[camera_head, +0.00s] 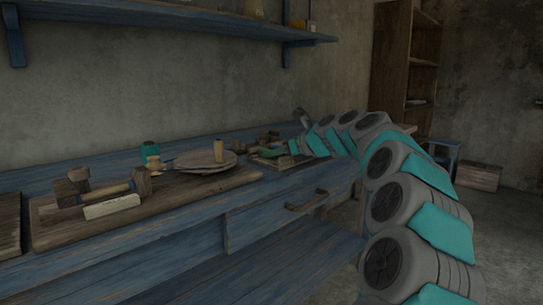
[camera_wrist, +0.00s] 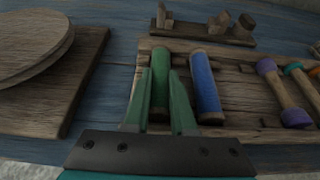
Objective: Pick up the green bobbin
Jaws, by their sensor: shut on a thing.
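The green bobbin (camera_wrist: 160,62) lies lengthwise between the fingers of my gripper (camera_wrist: 161,73) in the wrist view, at the left end of a wooden tray (camera_wrist: 240,75). The gripper's green fingers are shut on it, one along each side. Its far end shows past the fingertips. Whether it is clear of the tray, I cannot tell. A blue bobbin (camera_wrist: 204,82) lies just right of the right finger. In the head view my gripper (camera_head: 268,153) is over the tray near the wall, and the green bobbin is hard to make out there.
A wooden piece with pegs (camera_wrist: 205,30) stands behind the tray. Stacked round boards (camera_wrist: 30,45) sit on a plank to the left. A shelf (camera_head: 170,20) runs above the blue bench (camera_head: 180,235).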

